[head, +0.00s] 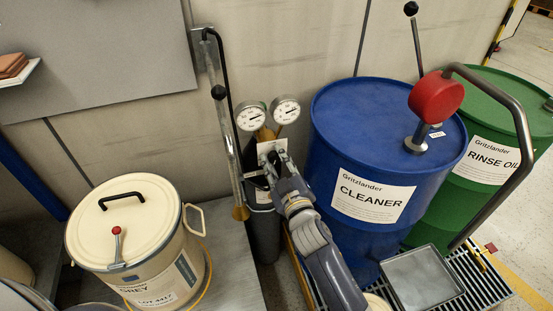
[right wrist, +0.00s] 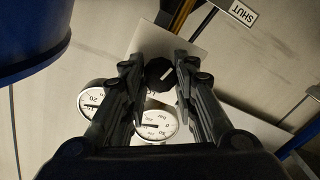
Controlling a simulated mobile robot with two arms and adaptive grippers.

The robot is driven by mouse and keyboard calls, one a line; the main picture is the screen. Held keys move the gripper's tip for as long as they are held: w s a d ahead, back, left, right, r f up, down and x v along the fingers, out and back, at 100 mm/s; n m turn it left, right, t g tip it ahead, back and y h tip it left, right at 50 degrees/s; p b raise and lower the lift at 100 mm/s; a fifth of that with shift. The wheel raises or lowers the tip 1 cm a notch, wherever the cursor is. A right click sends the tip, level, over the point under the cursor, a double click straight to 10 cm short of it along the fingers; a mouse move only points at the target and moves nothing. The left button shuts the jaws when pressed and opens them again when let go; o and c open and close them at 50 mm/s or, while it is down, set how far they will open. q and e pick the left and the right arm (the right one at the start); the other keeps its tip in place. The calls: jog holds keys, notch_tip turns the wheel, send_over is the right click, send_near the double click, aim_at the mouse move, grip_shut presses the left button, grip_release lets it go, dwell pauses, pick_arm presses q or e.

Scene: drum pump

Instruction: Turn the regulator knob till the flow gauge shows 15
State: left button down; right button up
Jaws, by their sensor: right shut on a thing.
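The regulator knob (right wrist: 158,72) is black and round with a white pointer line, and it shows in the right wrist view between my fingers. My right gripper (right wrist: 157,66) is shut on it. The two round white gauges, a left one (head: 250,116) and a right one (head: 286,109), stand side by side. They also show in the right wrist view, one at left (right wrist: 95,97) and one lower centre (right wrist: 157,122). Their readings are too small to tell. My left gripper is not in view.
A blue CLEANER drum (head: 332,108) with a red-topped pump (head: 437,98) stands close right of my right arm. A green RINSE OIL drum (head: 500,100) is behind it.

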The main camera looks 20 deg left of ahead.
jog(key=shift+n, duration=1.2)
jog(key=o, duration=1.1)
jog(key=v, duration=1.2)
